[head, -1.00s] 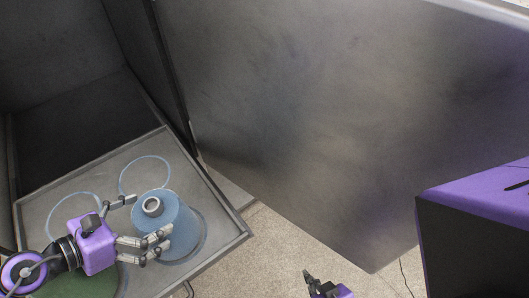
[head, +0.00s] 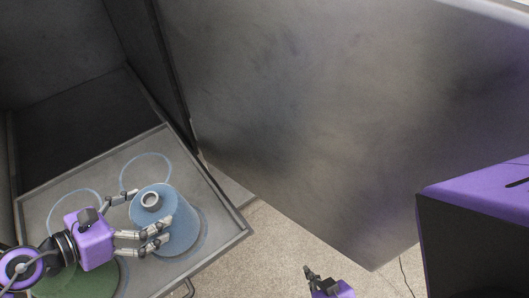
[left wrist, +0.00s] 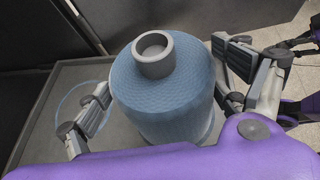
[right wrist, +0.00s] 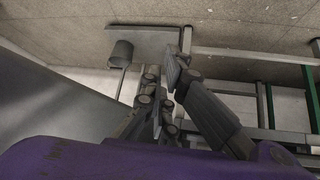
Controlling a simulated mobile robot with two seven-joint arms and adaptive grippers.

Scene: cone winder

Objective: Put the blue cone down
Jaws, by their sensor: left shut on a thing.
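The blue cone (head: 174,232) stands upright at the right part of the grey tray (head: 222,210), with a grey tube end at its top. My left gripper (head: 150,212) is shut on it, with fingers on both sides. The left wrist view shows the cone (left wrist: 165,95) between the fingers. A pale ring outline shows partly to the right of its base. I cannot tell whether the base touches the tray. My right gripper (head: 314,279) is at the bottom edge of the head view, away from the cone. Its fingers (right wrist: 165,85) are close together in the right wrist view.
Two empty ring outlines, one at the back (head: 146,155) and one at the left (head: 70,192), mark the tray. A green disc (head: 85,280) lies at the front left, partly under my arm. A large grey metal panel (head: 310,110) stands right of the tray. Speckled floor (head: 275,240) shows between.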

